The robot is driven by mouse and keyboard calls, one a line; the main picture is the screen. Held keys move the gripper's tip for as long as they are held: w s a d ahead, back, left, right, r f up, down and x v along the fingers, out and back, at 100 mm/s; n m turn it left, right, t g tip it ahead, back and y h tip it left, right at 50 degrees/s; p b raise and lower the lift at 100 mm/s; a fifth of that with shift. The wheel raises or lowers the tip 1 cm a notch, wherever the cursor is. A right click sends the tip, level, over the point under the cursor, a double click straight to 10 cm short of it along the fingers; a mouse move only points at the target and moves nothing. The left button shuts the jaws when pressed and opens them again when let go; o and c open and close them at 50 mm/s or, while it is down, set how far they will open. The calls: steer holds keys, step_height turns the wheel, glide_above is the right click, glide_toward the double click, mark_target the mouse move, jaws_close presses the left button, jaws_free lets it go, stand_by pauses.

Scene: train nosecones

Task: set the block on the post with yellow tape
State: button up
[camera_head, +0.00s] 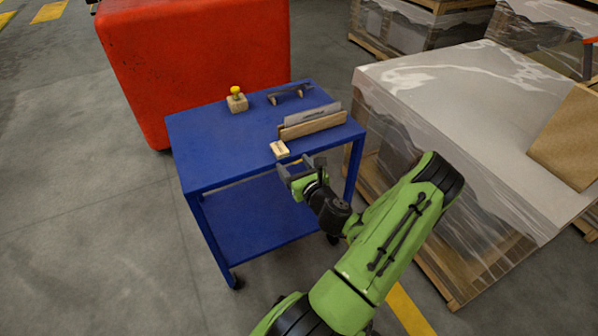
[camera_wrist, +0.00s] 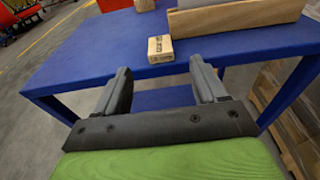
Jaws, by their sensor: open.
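A small light wooden block (camera_head: 280,149) with dark markings lies near the front edge of the blue cart top; it also shows in the wrist view (camera_wrist: 160,49). A post with a yellow top (camera_head: 236,91) stands in a wooden base (camera_head: 237,104) farther back on the cart. Its base seems to show at the top of the wrist view (camera_wrist: 145,4). My gripper (camera_head: 302,167) is open and empty, just in front of the cart's edge. In the wrist view, the block is beyond the fingertips (camera_wrist: 160,68), between their lines and apart from them.
A wooden holder with a grey plate (camera_head: 312,124) stands right of the block. A dark handled item (camera_head: 288,93) lies behind it. The blue cart (camera_head: 205,145) has clear room on its left. A red container (camera_head: 190,60) stands behind; wrapped pallets (camera_head: 440,100) stand right.

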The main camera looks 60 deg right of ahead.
steer(key=w+a+r+n+y, duration=0.2)
steer(key=w+a+n+y, duration=0.3)
steer(key=a+n, duration=0.45)
steer(key=w+a+r+n+y, duration=0.2)
steer(key=a+n+y, duration=0.4)
steer(key=a+n, duration=0.4)
steer(key=s+a+n+g+y, duration=0.1)
steer(key=a+n+g+y, duration=0.1)
steer(key=a+n+g, duration=0.55)
steer(key=s+a+r+n+g+h, duration=0.1)
steer(key=s+a+r+n+h, duration=0.1)
steer(key=s+a+r+n, duration=0.4)
steer(key=s+a+n, duration=0.1)
steer(key=a+n, duration=0.1)
steer(key=n, duration=0.2)
steer(key=shift+g+h, duration=0.35)
steer(key=shift+h, duration=0.05)
steer(key=s+r+n, duration=0.1)
steer(key=s+r, duration=0.1)
steer(key=s, duration=0.1)
steer(key=s+r+n+h, duration=0.1)
steer(key=s+r+n, duration=0.1)
steer(key=s+r, duration=0.1)
steer(key=s+a+r+n+t, duration=0.1)
steer(key=s+r+n, duration=0.1)
steer(key=s, duration=0.1)
steer(key=shift+s+r+h, duration=0.1)
steer(key=shift+r+h, duration=0.1)
steer(key=shift+h, duration=0.2)
